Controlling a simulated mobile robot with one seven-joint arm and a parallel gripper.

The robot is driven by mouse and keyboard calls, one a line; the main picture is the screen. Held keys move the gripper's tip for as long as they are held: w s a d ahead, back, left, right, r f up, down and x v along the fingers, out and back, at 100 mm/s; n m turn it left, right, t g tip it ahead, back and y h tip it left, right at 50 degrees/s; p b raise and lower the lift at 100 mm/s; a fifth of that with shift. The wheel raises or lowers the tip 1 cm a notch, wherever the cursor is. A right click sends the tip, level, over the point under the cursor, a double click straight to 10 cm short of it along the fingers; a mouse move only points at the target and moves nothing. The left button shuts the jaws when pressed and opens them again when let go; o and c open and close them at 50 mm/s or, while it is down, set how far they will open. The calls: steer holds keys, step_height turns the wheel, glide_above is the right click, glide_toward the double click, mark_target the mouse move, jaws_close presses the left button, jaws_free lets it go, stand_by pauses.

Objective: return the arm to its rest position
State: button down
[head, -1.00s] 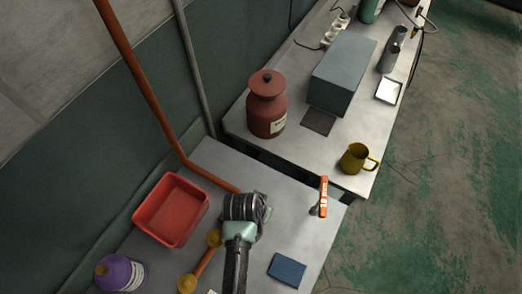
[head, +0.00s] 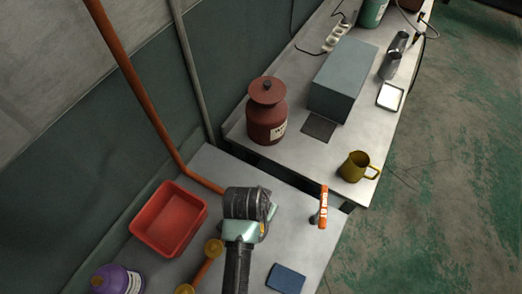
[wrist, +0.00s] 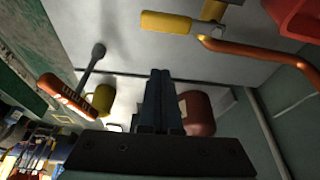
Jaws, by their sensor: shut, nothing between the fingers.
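My gripper (wrist: 160,75) shows in the wrist view with its two dark fingers together and nothing between them. In the head view my arm's end is above the near bench (head: 290,226), and the fingers are hard to make out. In the wrist view the fingers point towards a yellow mug (wrist: 103,97) and a red-brown canister (wrist: 198,112), with no visible contact. The mug (head: 355,167) and the canister (head: 267,115) stand upright on the far bench in the head view.
An orange-handled tool (head: 323,205) is right of my arm. A red tray (head: 170,218), a copper pipe with yellow ends (head: 213,248), a purple bottle (head: 115,280) and a blue pad (head: 286,278) are on the near bench. A grey box (head: 338,80) stands on the far bench. The floor at right is clear.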

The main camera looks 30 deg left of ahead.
steer(key=w+d+r+t+y+b, duration=0.1)
steer(key=w+r+t, duration=0.35)
steer(key=r, duration=0.65)
steer(key=w+d+r+t+b, duration=0.1)
steer(key=w+r+t, duration=0.3)
steer(key=r, duration=0.6)
steer(key=w+d+r+t+y+b, duration=0.1)
steer(key=w+r+t+b, duration=0.1)
steer(key=w+r, duration=0.65)
steer(key=s+d+r+t, duration=0.2)
steer(key=r, duration=0.5)
steer(key=s+d+r+t+b, duration=0.1)
steer(key=r+t, duration=0.2)
steer(key=r, duration=0.4)
steer(key=s+d+r+t, duration=0.2)
steer(key=r, duration=0.5)
steer(key=s+d+r+t+h, duration=0.1)
steer(key=s+d+r+t, duration=0.1)
steer(key=r, duration=0.4)
steer(key=s+d+r+t+h+b, duration=0.1)
steer(key=s+d+r+t, duration=0.1)
steer(key=s+r+t, duration=0.2)
steer(key=s+r, duration=0.3)
steer(key=shift+s+d+r, duration=0.15)
steer(key=shift+s+r, duration=0.05)
steer(key=shift+s, duration=0.05)
